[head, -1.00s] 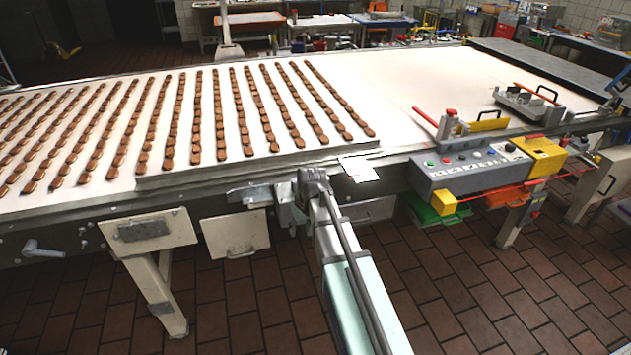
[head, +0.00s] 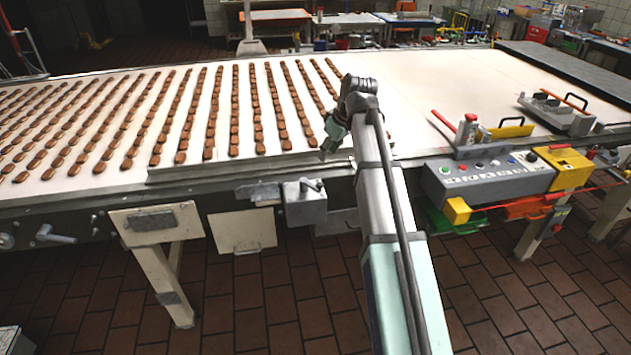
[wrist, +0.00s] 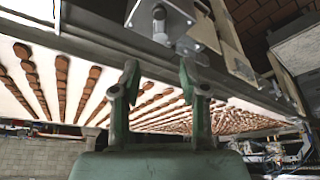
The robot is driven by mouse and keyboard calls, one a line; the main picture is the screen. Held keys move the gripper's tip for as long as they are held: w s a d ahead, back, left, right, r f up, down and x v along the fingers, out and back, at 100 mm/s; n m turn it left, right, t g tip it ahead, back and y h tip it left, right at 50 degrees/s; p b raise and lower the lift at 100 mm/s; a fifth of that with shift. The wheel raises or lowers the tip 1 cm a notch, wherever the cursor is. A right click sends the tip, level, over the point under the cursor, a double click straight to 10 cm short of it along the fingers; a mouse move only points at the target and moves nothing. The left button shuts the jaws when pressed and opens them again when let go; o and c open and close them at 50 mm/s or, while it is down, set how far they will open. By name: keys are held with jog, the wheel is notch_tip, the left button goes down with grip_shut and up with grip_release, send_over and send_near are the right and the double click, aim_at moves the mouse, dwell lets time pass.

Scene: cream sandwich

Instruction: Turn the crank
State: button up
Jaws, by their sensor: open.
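A grey metal crank-like handle (head: 55,236) sticks out from the conveyor's front side at the far left in the head view. A grey box with a small lever (head: 312,186) is on the front edge near the middle; I cannot tell which of the two is the crank. The box's metal plate with a round fitting (wrist: 160,18) appears at the top of the wrist view. My gripper (head: 328,150) is above the front edge, up and right of the box. In the wrist view its two green fingers (wrist: 158,78) are apart with nothing between them.
Rows of brown biscuits (head: 233,115) cover the left of the white conveyor belt (head: 430,85). A grey control panel (head: 480,175) with buttons and a yellow end stands at the right. Cream flaps (head: 243,230) hang below the edge.

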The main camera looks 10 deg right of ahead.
aim_at(312, 185)
jog(key=p+x, duration=0.3)
jog(key=x, duration=1.3)
jog(key=shift+s+d, duration=0.1)
jog(key=shift+d, duration=0.05)
jog(key=shift+c, duration=0.4)
grip_shut()
